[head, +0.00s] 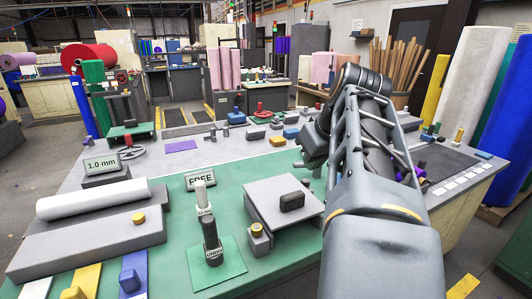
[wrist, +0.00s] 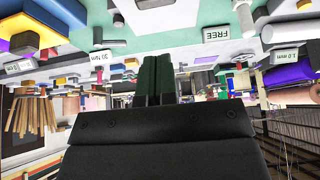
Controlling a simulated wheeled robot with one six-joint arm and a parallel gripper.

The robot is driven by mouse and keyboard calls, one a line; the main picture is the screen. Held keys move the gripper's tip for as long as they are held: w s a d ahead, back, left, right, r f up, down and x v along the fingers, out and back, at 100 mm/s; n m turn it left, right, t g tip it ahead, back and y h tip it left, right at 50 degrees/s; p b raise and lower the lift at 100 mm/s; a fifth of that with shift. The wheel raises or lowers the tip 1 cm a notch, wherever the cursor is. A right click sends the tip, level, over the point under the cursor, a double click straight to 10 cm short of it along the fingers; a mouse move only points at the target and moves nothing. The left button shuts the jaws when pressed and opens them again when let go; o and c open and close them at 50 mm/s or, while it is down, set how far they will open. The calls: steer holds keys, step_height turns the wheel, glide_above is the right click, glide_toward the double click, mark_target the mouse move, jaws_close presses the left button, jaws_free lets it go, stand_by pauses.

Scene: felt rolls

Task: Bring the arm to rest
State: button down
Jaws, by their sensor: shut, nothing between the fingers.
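My arm rises at the right of the head view and bends at its elbow over the bench. Its end, my gripper (head: 303,165), points down and left above the bench and is partly hidden behind my own links. In the wrist view my gripper (wrist: 153,62) shows two dark green fingers side by side, shut with nothing between them. The wrist view is upside down. The fingers appear clear of the things on the bench.
Tall felt rolls (head: 472,90) stand at right.

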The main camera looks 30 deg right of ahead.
steer(key=a+f+n+g+p, duration=0.1)
steer(key=a+f+g+p, duration=0.1)
steer(key=a+f+p, duration=0.9)
steer(key=a+f, duration=0.2)
steer(key=a, duration=0.5)
steer(key=shift+w+a+n+y+p, duration=0.2)
steer(key=shift+n+y+p, duration=0.1)
steer(key=shift+y, duration=0.1)
